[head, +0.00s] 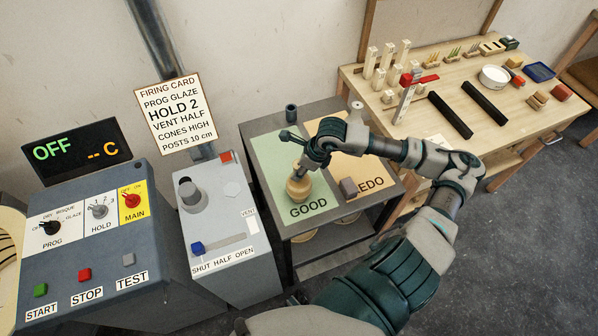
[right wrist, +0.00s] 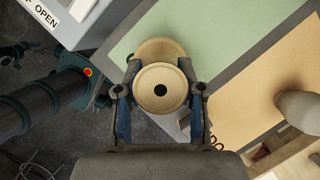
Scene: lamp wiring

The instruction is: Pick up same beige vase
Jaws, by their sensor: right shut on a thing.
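The beige vase (head: 298,190) is at the green GOOD mat (head: 268,152) on the grey cart. My right gripper (head: 303,170) is above it, with its fingers shut on it. In the right wrist view, the vase's round top with a dark hole (right wrist: 160,88) lies between the two fingertips of the right gripper (right wrist: 160,98). The vase's wider body shows behind that top. I cannot tell whether its base touches the mat. My left gripper does not show in the head view.
The orange REDO mat (head: 378,172) lies to the right with a grey block (head: 348,187). A dark cup (head: 291,112) stands at the cart's back edge. A grey control cabinet (head: 228,215) stands close on the left. A wooden bench (head: 440,75) with small parts stands at right.

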